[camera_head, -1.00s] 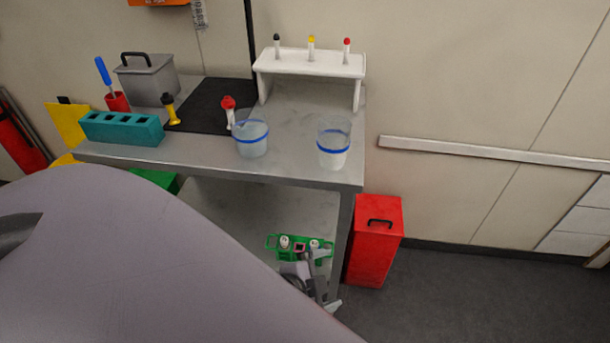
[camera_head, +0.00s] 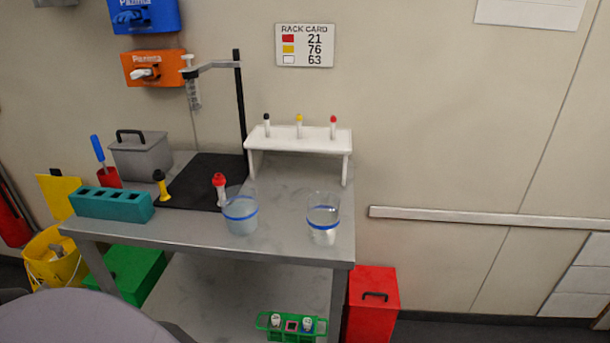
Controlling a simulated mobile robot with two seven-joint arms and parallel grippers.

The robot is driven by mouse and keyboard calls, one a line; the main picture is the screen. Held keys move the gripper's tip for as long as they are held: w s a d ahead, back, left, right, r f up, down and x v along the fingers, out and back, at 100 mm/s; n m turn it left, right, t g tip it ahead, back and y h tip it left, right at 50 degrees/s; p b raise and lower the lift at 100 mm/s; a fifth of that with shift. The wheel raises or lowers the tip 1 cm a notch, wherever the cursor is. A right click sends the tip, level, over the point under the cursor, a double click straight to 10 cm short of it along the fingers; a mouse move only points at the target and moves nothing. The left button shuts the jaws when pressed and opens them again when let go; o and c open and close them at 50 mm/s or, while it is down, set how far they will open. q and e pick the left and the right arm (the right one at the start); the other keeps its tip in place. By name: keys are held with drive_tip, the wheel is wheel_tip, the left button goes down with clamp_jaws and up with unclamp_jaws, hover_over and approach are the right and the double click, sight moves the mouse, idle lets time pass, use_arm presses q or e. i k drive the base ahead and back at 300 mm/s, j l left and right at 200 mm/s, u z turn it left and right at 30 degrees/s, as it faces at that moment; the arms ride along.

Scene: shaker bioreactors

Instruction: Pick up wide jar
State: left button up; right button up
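Two clear jars with blue bands stand upright on the metal table's top (camera_head: 290,235), near its front edge. The left jar (camera_head: 240,215) looks slightly wider and holds cloudy bluish contents. The right jar (camera_head: 323,220) looks a little narrower, with pale contents low down. I cannot tell for certain which is the wide jar. Neither is held. Neither of my grippers shows in this view.
A white rack (camera_head: 300,141) with three capped tubes stands behind the jars. Red-capped (camera_head: 220,190) and yellow (camera_head: 160,186) items and a teal block (camera_head: 112,204) are left. A green rack (camera_head: 287,327) is on the lower shelf; a red bin (camera_head: 372,305) stands right.

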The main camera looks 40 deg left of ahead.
sight(239, 203)
drive_tip(key=u, duration=1.6)
drive_tip(key=j+z, duration=0.3)
drive_tip(key=j, duration=0.5)
drive_tip(key=i, duration=0.05)
